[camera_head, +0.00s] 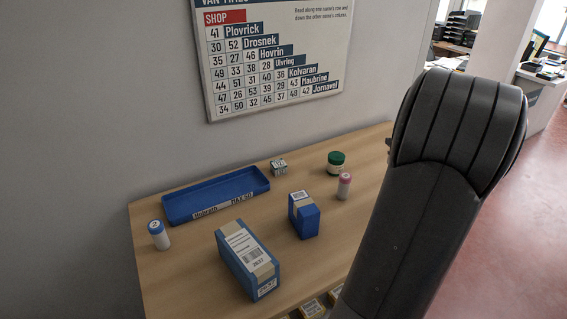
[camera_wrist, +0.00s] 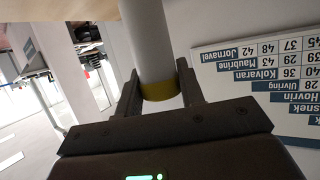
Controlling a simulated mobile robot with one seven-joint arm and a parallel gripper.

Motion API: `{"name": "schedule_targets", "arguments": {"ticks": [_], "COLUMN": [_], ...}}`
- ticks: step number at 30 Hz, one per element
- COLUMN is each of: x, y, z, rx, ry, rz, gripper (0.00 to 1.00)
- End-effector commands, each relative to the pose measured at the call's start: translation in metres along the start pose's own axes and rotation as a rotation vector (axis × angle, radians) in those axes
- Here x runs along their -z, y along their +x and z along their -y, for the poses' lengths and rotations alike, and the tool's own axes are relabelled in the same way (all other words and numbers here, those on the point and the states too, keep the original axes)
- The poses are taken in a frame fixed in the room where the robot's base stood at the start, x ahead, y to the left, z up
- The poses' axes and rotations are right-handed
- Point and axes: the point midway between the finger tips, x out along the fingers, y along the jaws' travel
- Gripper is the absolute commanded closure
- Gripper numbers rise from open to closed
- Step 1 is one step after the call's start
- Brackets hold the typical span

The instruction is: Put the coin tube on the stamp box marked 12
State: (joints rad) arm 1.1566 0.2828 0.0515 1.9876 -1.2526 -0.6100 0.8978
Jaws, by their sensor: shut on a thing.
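My gripper (camera_wrist: 162,90) is shut on a pale grey tube with a yellow end (camera_wrist: 155,50), taken to be the coin tube, in the wrist view. The tube runs out between the fingers toward the top edge, where its far end is cut off. In the head view my arm hides the gripper and the tube. A small pale box with dark marks on top (camera_head: 279,167) stands at the back of the counter; I cannot read its number surely. Small boxes with yellow edges (camera_head: 313,308) show partly at the counter's front edge, their marks unreadable.
On the wooden counter (camera_head: 180,278) stand a blue tray (camera_head: 216,205), a large blue parcel (camera_head: 248,262), a smaller blue parcel (camera_head: 304,217), a blue-capped bottle (camera_head: 159,236), a pink-capped bottle (camera_head: 344,187) and a green-lidded jar (camera_head: 335,163). A wall chart (camera_head: 272,60) hangs behind.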

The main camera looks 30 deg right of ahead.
Motion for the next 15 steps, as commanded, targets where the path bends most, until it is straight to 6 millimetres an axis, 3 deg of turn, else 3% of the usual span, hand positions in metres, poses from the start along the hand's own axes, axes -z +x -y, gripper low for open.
{"name": "schedule_targets", "arguments": {"ticks": [7, 15], "x": [0.038, 0.058], "y": [0.039, 0.066], "z": [0.071, 0.165], "rx": [0.264, 0.601], "ry": [-0.113, -0.251], "rz": [0.0, 0.002], "gripper": [0.93, 0.93]}}
